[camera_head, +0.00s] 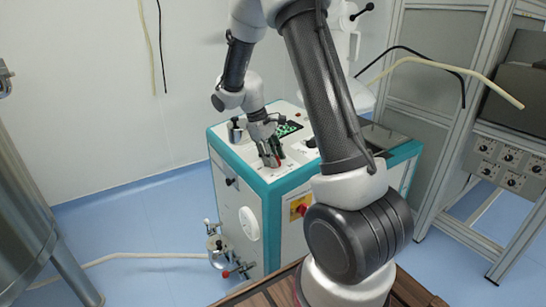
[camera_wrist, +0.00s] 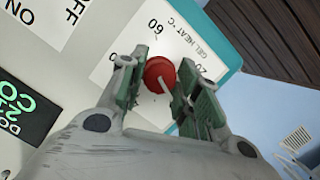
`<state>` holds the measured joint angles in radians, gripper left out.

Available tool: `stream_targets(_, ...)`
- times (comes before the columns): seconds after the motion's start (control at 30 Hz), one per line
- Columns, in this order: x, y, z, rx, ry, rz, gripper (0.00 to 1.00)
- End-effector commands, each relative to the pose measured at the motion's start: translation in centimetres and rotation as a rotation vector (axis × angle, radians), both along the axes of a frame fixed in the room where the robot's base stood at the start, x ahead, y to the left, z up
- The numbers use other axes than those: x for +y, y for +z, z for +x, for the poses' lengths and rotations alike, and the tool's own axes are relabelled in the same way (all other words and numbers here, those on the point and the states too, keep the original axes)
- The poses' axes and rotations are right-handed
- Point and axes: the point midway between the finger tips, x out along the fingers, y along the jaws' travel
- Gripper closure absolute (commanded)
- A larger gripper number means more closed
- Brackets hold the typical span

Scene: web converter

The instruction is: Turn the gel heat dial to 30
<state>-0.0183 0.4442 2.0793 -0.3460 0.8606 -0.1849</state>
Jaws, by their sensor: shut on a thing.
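The gel heat dial is a round red knob (camera_wrist: 160,74) with a pale pointer line, on a white label plate (camera_wrist: 172,32) marked GEL HEAT °C with 60 and 20 readable. The rest of its scale is hidden behind my fingers. My gripper (camera_wrist: 160,84) is shut on the knob, one green-padded finger on each side. The pale line runs toward the lower right of the wrist view. In the head view my gripper (camera_head: 272,160) reaches down to the top of the white and teal machine (camera_head: 282,183); the knob is hardly distinguishable there.
ON/OFF lettering (camera_wrist: 38,28) and a green-lit display (camera_wrist: 22,112) lie left of the dial. A metal cylinder (camera_head: 236,132) stands on the machine's top left. A red button on a yellow plate (camera_head: 299,207) is on its front. A steel tank (camera_head: 35,220) stands left; a rack (camera_head: 455,150) stands right.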

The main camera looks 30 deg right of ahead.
Motion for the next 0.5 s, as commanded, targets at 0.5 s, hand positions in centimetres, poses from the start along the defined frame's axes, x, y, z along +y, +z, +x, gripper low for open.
stream_targets(0.5, 0.01, 0.05, 0.09, -0.012, -0.052, 0.001, 0.91)
